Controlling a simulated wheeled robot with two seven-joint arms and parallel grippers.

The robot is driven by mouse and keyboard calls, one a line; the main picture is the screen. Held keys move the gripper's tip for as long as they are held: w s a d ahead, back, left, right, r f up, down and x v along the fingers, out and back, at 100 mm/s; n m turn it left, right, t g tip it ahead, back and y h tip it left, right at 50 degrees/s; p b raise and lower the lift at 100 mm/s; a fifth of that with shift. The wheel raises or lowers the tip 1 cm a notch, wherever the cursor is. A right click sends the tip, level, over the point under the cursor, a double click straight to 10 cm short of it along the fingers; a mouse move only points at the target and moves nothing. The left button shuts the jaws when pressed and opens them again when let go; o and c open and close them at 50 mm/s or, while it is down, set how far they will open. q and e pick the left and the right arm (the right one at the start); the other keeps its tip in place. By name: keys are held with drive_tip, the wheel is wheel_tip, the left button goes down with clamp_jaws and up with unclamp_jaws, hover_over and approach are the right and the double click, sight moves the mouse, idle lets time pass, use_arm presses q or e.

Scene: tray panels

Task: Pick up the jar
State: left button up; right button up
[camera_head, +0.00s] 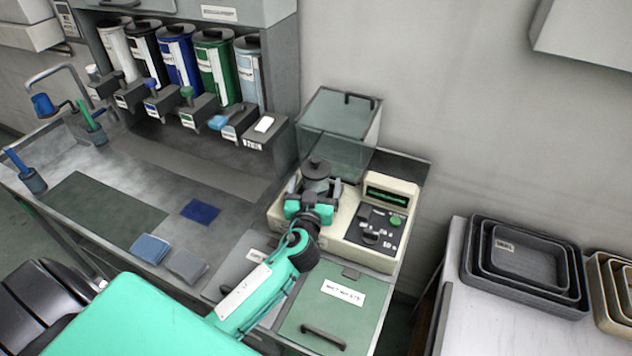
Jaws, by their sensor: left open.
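A small grey, see-through jar with a dark lid (316,169) stands upright on the cream weighing machine (345,245). My left gripper (314,192) is at the jar, its two dark fingers on either side of the jar's lower part. The gripper is open; whether a finger touches the jar cannot be told. The teal wrist and arm hide the front of the machine's left part. My right gripper is not in view.
A clear glass box (340,125) stands close behind the jar. A control panel (380,222) is at its right. Coloured canisters (178,58) line the back left. Nested trays (525,262) lie on a separate table at right.

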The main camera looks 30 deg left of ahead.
use_arm(q)
drive_tip(key=c, duration=1.2)
drive_tip(key=shift+r, duration=0.1)
drive_tip(key=shift+c, duration=1.4)
